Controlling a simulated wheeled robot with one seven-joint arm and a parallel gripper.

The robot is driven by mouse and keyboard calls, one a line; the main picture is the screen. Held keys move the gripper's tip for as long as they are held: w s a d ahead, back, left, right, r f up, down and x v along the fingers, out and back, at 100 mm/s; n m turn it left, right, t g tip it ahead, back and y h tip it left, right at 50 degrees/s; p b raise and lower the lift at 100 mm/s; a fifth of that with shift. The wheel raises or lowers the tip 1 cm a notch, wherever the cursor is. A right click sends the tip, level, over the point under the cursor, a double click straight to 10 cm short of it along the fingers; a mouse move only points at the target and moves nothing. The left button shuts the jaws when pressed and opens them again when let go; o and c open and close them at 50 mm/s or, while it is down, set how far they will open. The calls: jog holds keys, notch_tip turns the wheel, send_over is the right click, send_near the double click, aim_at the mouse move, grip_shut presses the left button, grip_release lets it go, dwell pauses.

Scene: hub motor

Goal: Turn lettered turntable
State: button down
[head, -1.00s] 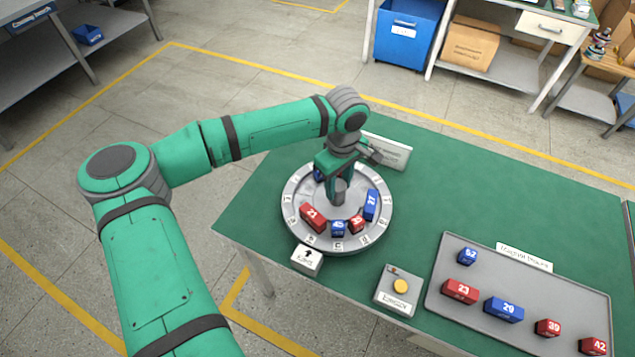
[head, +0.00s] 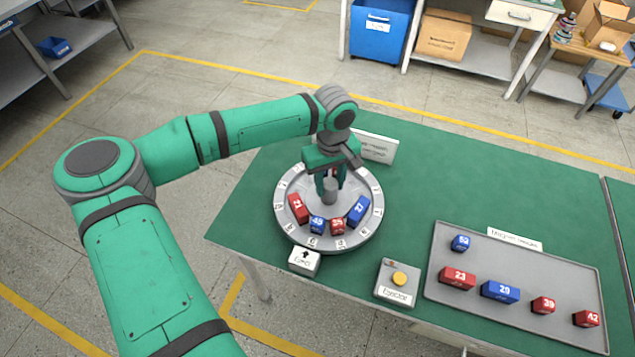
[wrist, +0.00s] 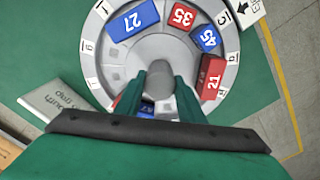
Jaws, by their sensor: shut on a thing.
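The grey lettered turntable (head: 290,226) sits on the green table, with white letter labels around its rim. It also shows in the wrist view (wrist: 88,62). Red block 21 (head: 298,208), blue block 45 (head: 317,224), red block 35 (head: 337,226) and blue block 27 (head: 358,210) stand on its near side. More blocks at its far side are partly hidden by my gripper. My gripper (wrist: 158,84) points down at the turntable's centre and is shut on the grey central knob (wrist: 159,72).
A white block with an arrow (head: 304,261) stands at the turntable's front edge. A box with a yellow button (head: 398,280) is to its right. A grey tray (head: 480,322) holds several numbered blocks. A white sign (head: 378,147) stands behind the turntable.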

jog(key=shift+w+a+r, duration=0.1)
jog(key=shift+w+a, duration=0.1)
dwell(0.4)
jog(key=c, duration=1.2)
grip_release()
jog(key=shift+s+d, duration=0.1)
jog(key=shift+d, duration=0.05)
notch_tip(320, 180, up, 10)
jog(key=shift+r, duration=0.35)
